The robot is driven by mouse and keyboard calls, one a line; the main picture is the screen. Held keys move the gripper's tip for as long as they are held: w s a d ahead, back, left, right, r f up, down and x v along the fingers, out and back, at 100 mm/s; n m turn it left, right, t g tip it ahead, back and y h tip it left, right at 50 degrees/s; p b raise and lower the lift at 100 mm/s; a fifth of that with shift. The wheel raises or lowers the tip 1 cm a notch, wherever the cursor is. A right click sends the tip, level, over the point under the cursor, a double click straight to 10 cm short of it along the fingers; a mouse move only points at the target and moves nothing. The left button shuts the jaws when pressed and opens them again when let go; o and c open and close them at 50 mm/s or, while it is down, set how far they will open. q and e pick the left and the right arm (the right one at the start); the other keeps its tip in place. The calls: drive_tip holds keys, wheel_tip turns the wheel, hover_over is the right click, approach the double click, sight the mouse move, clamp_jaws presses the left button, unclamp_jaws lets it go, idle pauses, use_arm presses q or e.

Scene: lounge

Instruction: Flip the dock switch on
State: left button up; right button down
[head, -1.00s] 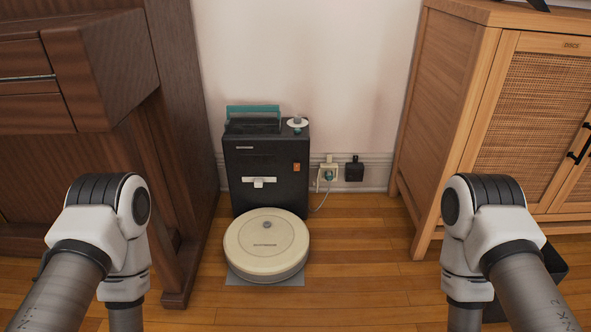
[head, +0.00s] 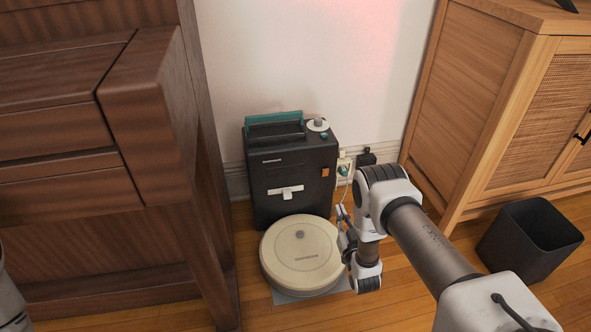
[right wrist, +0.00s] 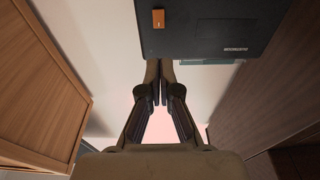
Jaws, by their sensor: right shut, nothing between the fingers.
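The dock (head: 265,205) is a black box standing against the wall, with a teal handle on top. A small orange rocker switch (head: 325,172) sits on its front at the upper right; I cannot tell its on or off position. In the right wrist view the orange switch (right wrist: 158,18) shows at the top, beyond the fingertips. My right gripper (head: 341,211) is shut and empty, in front of the dock's right side and below the switch, apart from it. Its closed fingers (right wrist: 159,72) also show in the right wrist view. My left gripper is out of view.
A cream robot vacuum (head: 302,262) lies on a grey pad before the dock. A white T-shaped handle (head: 286,191) sits on the dock front. A dark wooden desk (head: 160,120) stands left, a light wooden cabinet (head: 465,110) right. A black bin (head: 530,240) and wall outlet (head: 343,165) are at right.

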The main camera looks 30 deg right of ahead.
sight(326, 172)
drive_tip(key=shift+d, duration=0.1)
drive_tip(key=b+x, duration=0.4)
drive_tip(key=x, duration=0.2)
drive_tip(key=b+x, duration=0.4)
drive_tip(key=x, duration=0.2)
drive_tip(key=shift+w+d+f, duration=0.1)
drive_tip(key=shift+w+f, duration=0.1)
drive_tip(key=shift+w, duration=0.1)
drive_tip(key=shift+w+d+r, duration=0.1)
drive_tip(key=shift+w, duration=0.25)
drive_tip(key=shift+w+r, duration=0.25)
drive_tip(key=shift+w, duration=0.05)
